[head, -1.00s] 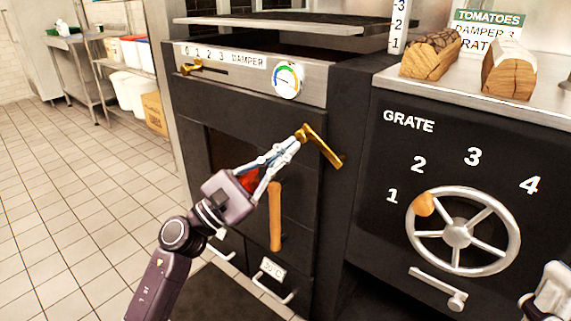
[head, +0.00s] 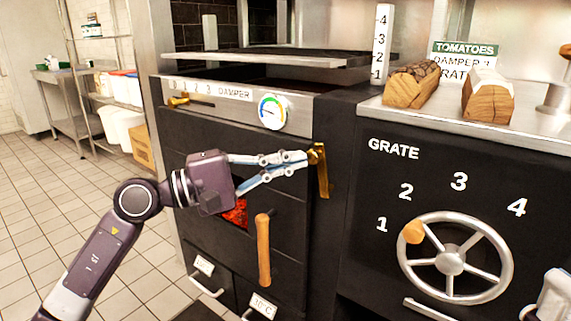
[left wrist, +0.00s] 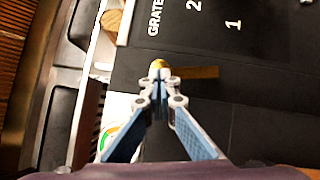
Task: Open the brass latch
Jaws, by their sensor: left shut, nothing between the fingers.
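The brass latch (head: 322,175) sits at the right edge of the dark oven door (head: 285,215). Its bar hangs almost straight down from the pivot. My left gripper (head: 304,158) reaches in from the left, and its shut fingertips are at the upper end of the latch, with nothing held between them. In the left wrist view the closed fingertips (left wrist: 160,80) meet the brass pivot, and the latch bar (left wrist: 197,72) extends to the right. I cannot tell whether they press on it. A pale part at the lower right edge seems to be my right gripper (head: 553,296), mostly cut off.
A wooden door handle (head: 264,250) stands just below my left gripper. A red glow (head: 236,213) shows in the door opening. To the right is the grate wheel (head: 450,262). Above are a gauge (head: 273,112) and a brass damper slider (head: 178,101). Logs (head: 411,84) lie on the counter.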

